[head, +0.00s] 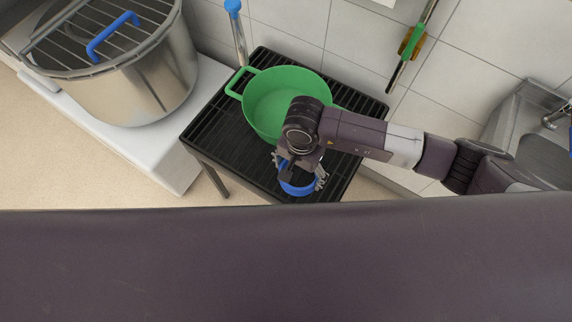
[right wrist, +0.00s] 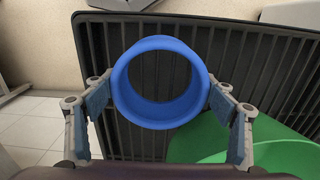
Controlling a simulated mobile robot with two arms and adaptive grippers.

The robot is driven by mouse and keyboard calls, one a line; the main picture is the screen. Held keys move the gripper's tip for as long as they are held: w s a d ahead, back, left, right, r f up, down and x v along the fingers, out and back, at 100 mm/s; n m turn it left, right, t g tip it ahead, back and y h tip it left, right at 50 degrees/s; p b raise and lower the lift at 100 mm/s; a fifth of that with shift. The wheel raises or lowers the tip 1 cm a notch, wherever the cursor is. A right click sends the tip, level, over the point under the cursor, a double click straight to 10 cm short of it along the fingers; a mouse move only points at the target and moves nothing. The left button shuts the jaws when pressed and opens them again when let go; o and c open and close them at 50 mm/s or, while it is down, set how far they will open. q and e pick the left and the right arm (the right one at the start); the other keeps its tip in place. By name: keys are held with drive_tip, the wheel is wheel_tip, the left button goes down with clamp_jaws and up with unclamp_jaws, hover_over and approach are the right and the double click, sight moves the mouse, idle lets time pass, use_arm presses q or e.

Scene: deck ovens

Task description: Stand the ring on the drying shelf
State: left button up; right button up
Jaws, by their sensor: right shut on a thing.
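The blue ring (right wrist: 121,95) is held between the fingers of my right gripper (right wrist: 160,98), which is shut on it. The ring's opening faces the wrist camera, and the slats of the black drying shelf (right wrist: 288,80) show through it. In the head view the ring (head: 298,189) is at the front edge of the slatted shelf (head: 212,125), under my right gripper (head: 300,176). I cannot tell whether the ring touches the shelf. My left gripper is not in view.
A green pot (head: 285,88) stands on the shelf just behind my right gripper. At left a large steel pot (head: 150,75) with a rack and a blue handle (head: 112,36) stands on a white surface. A sink (head: 520,125) is at right. The shelf's left part is clear.

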sight(285, 165)
drive_tip(key=w+a, duration=0.1)
drive_tip(key=w+a+b, duration=0.1)
drive_tip(key=a, duration=0.1)
drive_tip(key=shift+w+a, duration=0.15)
drive_tip(key=shift+a, duration=0.15)
drive_tip(key=shift+d+f, duration=0.15)
drive_tip(key=shift+f, duration=0.1)
drive_tip(key=shift+f, duration=0.15)
drive_tip(key=o, duration=1.2)
drive_tip(key=shift+o, duration=0.2)
